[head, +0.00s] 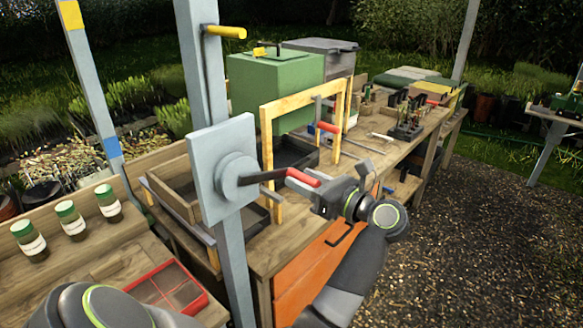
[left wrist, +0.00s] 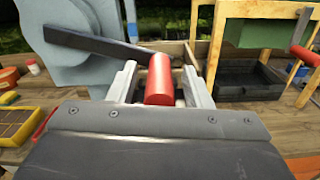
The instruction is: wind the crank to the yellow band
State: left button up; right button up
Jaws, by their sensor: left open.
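The crank has a round grey hub (head: 235,177) on a pale blue plate, a dark arm (head: 262,177) pointing right and a red handle (head: 303,177). The yellow band (head: 69,15) is high on the slanted grey post at the left. My left gripper (head: 318,186) is open at the handle's free end. In the left wrist view the red handle (left wrist: 159,80) lies between the two open fingers, with the dark arm (left wrist: 90,42) running up left behind it. Whether a finger touches the handle is unclear. My right gripper is not in view.
A blue band (head: 112,147) is lower on the slanted post. A yellow peg (head: 226,32) sticks out of the crank's post. A wooden frame (head: 268,150) with another red handle (head: 328,127) stands behind. Several green-lidded jars (head: 70,222) and a red-rimmed tray (head: 203,301) are at left.

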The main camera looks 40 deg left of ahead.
pick_arm(q)
jog(key=shift+a, duration=0.5)
jog(key=shift+d, duration=0.1)
jog(key=shift+d, duration=0.1)
grip_shut()
